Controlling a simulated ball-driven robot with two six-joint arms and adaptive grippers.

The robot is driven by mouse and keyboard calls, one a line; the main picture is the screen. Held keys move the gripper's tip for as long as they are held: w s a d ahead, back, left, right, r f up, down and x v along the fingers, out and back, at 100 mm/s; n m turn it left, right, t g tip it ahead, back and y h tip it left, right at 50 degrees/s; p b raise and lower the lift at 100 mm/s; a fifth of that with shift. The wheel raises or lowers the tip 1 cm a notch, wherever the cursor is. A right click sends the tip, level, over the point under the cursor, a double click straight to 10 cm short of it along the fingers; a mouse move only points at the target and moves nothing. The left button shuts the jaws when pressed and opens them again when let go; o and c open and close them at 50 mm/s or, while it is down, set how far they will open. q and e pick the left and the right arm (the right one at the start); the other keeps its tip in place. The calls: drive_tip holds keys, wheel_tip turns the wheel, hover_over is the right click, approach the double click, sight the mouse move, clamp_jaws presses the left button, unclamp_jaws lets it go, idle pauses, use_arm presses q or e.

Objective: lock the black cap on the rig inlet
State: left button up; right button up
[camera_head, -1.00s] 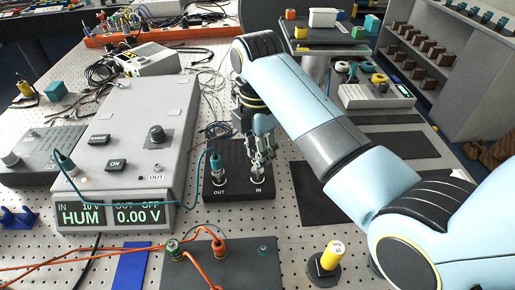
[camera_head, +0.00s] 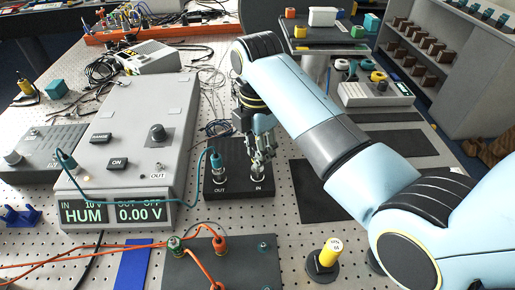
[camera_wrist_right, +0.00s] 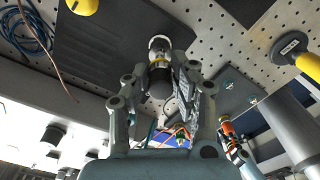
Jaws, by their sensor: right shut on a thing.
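The rig is a black box (camera_head: 238,190) on the perforated table, with an OUT fitting and an IN inlet (camera_head: 257,173) on top. My right gripper (camera_head: 262,155) points down over the IN inlet. In the right wrist view, its two fingers (camera_wrist_right: 163,78) are closed around a dark cylindrical piece, which appears to be the black cap (camera_wrist_right: 160,84). A silver fitting (camera_wrist_right: 160,45) with a yellowish band lies in line with it, touching or nearly so. Whether the cap is fully seated cannot be told. My left gripper is not in view.
A teal plug and cable (camera_head: 217,160) stand on OUT, left of the gripper. A grey meter (camera_head: 125,150) is further left. A dark plate (camera_head: 225,265) with orange leads lies in front. A yellow-topped cylinder (camera_head: 329,254) stands front right. A dark mat (camera_head: 325,190) lies bare at right.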

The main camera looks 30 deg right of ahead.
drive_tip(key=shift+f+b, duration=0.6)
drive_tip(key=shift+f, duration=0.8)
drive_tip(key=shift+r+m+p, duration=0.15)
drive_tip(key=shift+m+p, duration=0.65)
drive_tip(key=shift+m, duration=0.7)
drive_tip(key=shift+s+f+m, duration=0.1)
drive_tip(key=shift+f+m, duration=0.15)
drive_tip(key=shift+m, duration=0.85)
drive_tip(key=m, duration=0.5)
